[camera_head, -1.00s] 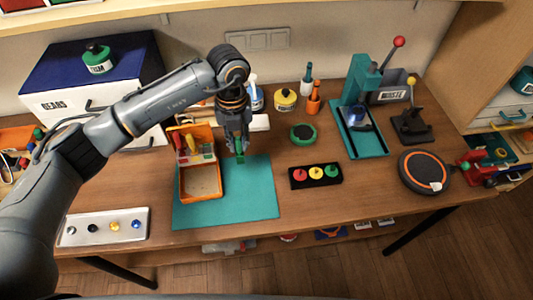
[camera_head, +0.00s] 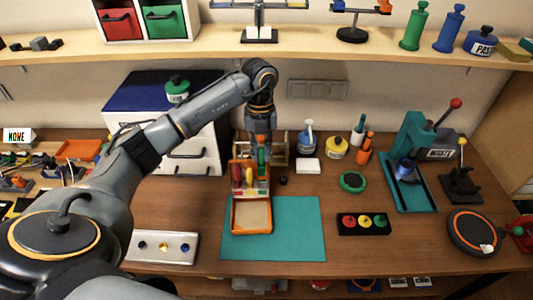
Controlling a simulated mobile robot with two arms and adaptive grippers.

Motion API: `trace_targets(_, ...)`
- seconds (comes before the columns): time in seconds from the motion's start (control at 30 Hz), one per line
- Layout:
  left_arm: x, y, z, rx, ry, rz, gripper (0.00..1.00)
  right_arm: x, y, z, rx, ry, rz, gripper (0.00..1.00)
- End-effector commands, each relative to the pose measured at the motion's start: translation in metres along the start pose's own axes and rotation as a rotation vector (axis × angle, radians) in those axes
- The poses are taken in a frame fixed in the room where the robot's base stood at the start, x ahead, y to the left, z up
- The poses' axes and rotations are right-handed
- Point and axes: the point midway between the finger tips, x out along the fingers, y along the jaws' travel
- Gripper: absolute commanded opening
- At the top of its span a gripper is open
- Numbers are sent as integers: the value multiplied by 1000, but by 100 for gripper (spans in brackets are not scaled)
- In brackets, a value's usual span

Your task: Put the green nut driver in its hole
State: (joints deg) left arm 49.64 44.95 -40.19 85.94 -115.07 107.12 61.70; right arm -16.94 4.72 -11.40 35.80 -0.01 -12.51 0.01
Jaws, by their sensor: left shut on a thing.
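My left gripper (camera_head: 262,139) points down above the back of an orange tool tray (camera_head: 251,228). It is shut on the green nut driver (camera_head: 262,157), whose green part shows just below the fingers. Red and yellow handled drivers (camera_head: 243,178) stand in the holder at the back of the tray, just left of the green one. The green driver's lower end and its hole are hidden, so I cannot tell whether it is in the hole. My right gripper is not in view.
The tray stands on a teal mat (camera_head: 296,235). A wooden rack (camera_head: 277,152) is close behind the gripper. A silver strip (camera_head: 180,253) lies at front left.

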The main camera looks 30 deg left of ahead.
Motion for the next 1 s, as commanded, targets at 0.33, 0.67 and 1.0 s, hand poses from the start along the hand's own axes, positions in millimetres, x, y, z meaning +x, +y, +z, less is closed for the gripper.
trace_targets(0.33,5,-1,0,1,0,0,0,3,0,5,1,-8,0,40)
trace_targets(0.67,31,-1,0,2,0,2,0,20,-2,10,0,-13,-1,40)
trace_targets(1.0,42,-1,0,2,-1,0,0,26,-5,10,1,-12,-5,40)
